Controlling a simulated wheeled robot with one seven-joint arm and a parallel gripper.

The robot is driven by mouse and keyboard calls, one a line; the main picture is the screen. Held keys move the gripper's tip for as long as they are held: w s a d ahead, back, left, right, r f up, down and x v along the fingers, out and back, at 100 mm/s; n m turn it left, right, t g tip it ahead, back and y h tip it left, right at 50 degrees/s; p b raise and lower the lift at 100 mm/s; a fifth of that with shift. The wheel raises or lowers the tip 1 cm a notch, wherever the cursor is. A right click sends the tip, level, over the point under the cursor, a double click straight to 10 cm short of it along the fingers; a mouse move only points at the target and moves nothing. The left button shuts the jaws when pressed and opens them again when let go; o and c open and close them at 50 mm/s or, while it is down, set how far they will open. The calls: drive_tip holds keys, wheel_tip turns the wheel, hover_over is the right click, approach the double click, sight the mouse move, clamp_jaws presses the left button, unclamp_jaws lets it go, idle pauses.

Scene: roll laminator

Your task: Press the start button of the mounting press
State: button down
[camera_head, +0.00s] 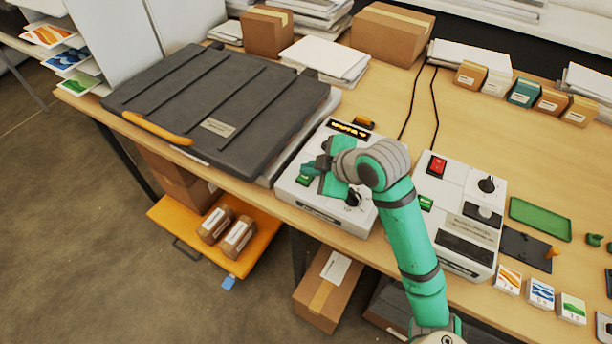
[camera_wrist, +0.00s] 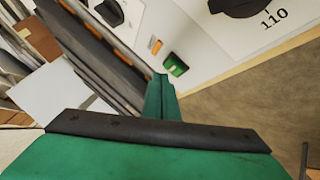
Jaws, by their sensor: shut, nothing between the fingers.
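The mounting press (camera_head: 235,95) has a large dark ribbed lid with an orange handle. A light control box (camera_head: 345,220) adjoins its right side. A small green button (camera_head: 304,180) sits on the box's front left and also shows in the wrist view (camera_wrist: 176,66). A black knob (camera_head: 352,198) is to its right; in the wrist view a dial knob (camera_wrist: 240,6) is marked 110. My gripper (camera_head: 314,170) is shut and empty over the box, close to the green button. In the wrist view its fingertips (camera_wrist: 160,88) appear just short of the button; contact cannot be told.
To the right stands another light machine (camera_head: 462,205) with a red switch (camera_head: 437,166) and a green button (camera_head: 425,203). An amber display (camera_head: 348,129) lies behind my gripper. Cardboard boxes (camera_head: 392,32) and paper stacks (camera_head: 325,60) line the back of the table.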

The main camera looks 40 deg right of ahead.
drive_tip(key=shift+a, duration=0.15)
drive_tip(key=shift+f, duration=0.1)
idle(0.6)
drive_tip(key=shift+f, duration=0.35)
drive_tip(key=shift+w, duration=0.1)
drive_tip(key=shift+w, duration=0.1)
